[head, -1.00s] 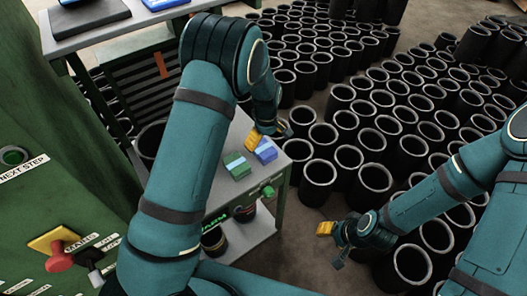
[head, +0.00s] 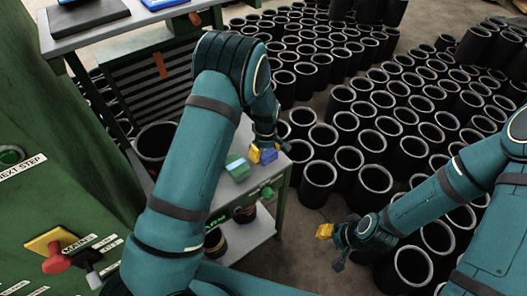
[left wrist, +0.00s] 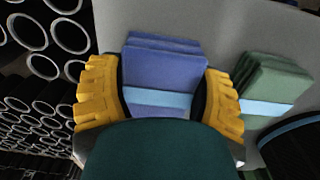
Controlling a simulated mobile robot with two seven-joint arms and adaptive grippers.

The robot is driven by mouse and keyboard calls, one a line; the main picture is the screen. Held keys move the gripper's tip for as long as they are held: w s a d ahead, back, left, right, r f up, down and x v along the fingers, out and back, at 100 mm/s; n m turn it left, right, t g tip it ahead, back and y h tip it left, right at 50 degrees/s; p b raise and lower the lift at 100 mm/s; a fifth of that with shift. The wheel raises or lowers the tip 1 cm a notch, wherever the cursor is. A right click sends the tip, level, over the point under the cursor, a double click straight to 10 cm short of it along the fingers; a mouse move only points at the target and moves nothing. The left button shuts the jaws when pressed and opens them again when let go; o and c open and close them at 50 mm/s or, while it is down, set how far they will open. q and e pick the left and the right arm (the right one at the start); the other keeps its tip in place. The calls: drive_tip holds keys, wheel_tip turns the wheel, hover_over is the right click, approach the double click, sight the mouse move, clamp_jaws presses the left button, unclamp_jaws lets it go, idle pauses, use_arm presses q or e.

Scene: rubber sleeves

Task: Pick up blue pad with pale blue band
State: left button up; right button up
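The blue pad with a pale blue band (left wrist: 160,75) lies on the grey table top; in the left wrist view it looks like a small stack of layers. In the head view the blue pad (head: 268,156) is partly hidden by my left gripper (head: 263,151). My left gripper (left wrist: 160,100) is down at the pad, with one yellow finger on each side of it. The fingers look open, with narrow gaps beside the pad. My right gripper (head: 334,245) is away to the right, empty, its fingers apart.
A green pad with a pale band (head: 238,168) lies close beside the blue one; it also shows in the left wrist view (left wrist: 275,85). Many black rubber sleeves (head: 318,175) stand on the floor beyond the table. A green machine (head: 60,130) with buttons is at left.

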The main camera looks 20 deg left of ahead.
sight(265, 151)
use_arm(q)
drive_tip(key=shift+r, duration=0.1)
idle(0.3)
wheel_tip(265, 151, up, 10)
drive_tip(key=shift+f+p, duration=0.1)
drive_tip(key=shift+p, duration=0.45)
drive_tip(key=o, duration=0.4)
drive_tip(key=c, duration=0.4)
drive_tip(key=shift+s, duration=0.1)
